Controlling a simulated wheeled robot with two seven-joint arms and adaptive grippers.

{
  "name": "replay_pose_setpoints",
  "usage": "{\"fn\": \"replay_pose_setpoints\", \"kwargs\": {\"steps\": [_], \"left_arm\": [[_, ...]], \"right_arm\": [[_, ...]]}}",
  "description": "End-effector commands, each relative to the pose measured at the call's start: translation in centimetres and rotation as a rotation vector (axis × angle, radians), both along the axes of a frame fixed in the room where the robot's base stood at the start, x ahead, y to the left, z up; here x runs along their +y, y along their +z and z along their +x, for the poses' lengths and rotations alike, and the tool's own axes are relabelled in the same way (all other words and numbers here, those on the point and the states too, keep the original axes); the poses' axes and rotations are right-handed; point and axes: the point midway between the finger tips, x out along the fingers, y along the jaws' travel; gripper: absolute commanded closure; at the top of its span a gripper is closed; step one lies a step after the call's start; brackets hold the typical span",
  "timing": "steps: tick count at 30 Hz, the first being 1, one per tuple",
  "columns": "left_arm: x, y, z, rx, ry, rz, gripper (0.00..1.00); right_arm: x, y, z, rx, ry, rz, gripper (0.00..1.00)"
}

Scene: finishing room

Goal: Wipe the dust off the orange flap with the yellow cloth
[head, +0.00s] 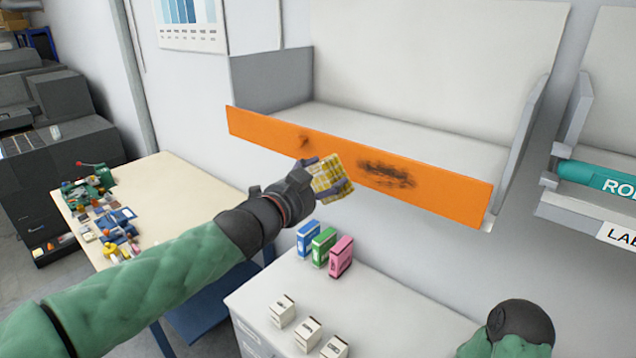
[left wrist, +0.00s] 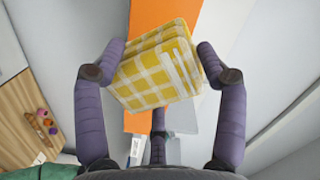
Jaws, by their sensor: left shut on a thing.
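The orange flap (head: 440,190) runs along the front of a white wall bin and has a large dark dust smudge (head: 388,174) right of its middle and a smaller one (head: 306,142) to the left. My left gripper (head: 330,178) is shut on the folded yellow checked cloth (head: 334,174), in front of the flap between the two smudges. In the left wrist view the cloth (left wrist: 158,68) sits between the fingers, with the orange flap (left wrist: 150,14) behind it. I cannot tell whether the cloth touches the flap. My right arm shows at the bottom right, but its gripper is not visible.
Below the flap, a white cabinet top (head: 262,292) holds blue, green (head: 323,246) and pink boxes and several small white boxes (head: 308,334). A table (head: 150,190) with small clutter stands left. A teal roll (head: 596,180) lies in the right-hand bin.

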Motion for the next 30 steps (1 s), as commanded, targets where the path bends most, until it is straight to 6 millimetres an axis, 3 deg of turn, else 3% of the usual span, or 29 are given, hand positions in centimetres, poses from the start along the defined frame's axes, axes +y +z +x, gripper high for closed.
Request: {"fn": "replay_pose_setpoints", "kwargs": {"steps": [15,30], "left_arm": [[-2.7,-0.1,3.6,0.0,0.0,0.001,0.55],[-3.0,0.0,4.0,0.001,0.001,0.0,0.55]], "right_arm": [[0.0,-0.9,0.0,0.0,0.0,0.0,0.6],[0.0,-0.9,0.0,0.0,0.0,0.0,0.6]]}}
